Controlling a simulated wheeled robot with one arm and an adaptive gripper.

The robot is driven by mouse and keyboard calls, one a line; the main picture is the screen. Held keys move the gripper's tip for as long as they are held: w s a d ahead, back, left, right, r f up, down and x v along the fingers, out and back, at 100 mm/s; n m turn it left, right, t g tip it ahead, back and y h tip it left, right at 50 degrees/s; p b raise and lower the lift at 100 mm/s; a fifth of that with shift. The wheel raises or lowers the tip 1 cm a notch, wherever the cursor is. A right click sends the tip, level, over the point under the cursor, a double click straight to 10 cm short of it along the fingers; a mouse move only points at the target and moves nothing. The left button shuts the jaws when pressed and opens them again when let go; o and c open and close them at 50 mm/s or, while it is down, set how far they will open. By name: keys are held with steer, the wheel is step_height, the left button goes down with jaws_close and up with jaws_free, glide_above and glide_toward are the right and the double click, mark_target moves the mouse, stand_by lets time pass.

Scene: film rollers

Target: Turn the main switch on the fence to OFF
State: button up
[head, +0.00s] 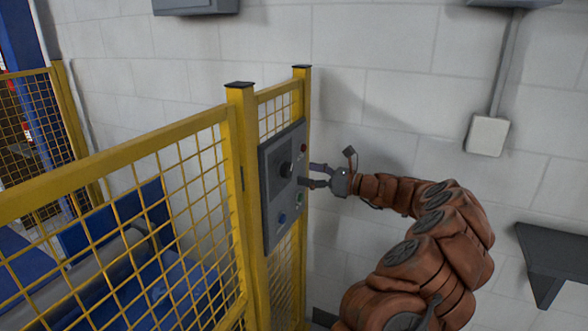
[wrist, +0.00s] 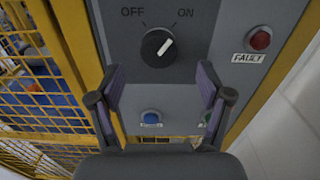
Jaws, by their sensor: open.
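The main switch (wrist: 158,47) is a round black knob on a grey panel (wrist: 222,70), with OFF printed at its upper left and ON at its upper right. Its white pointer mark slants up to the right, toward ON. In the head view the knob (head: 286,170) sits on the upper half of the panel (head: 268,205), which hangs on the yellow fence. My gripper (head: 310,174) is open and empty, in front of the panel and just right of the knob. In the wrist view the spread fingers (wrist: 163,78) are apart from the knob, which shows above and between them.
A red FAULT lamp (wrist: 259,39) is right of the knob. A blue button (wrist: 151,117) and a partly hidden green one (wrist: 207,117) are below. Yellow mesh fence (head: 130,160) runs left. A wall box (head: 487,135) and dark shelf (head: 555,250) are at right.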

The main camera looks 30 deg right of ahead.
mark_target(291, 170)
steer(key=shift+p+x, duration=0.55)
steer(key=shift+x, duration=2.05)
steer(key=shift+c, duration=0.2)
steer(key=c, duration=1.1)
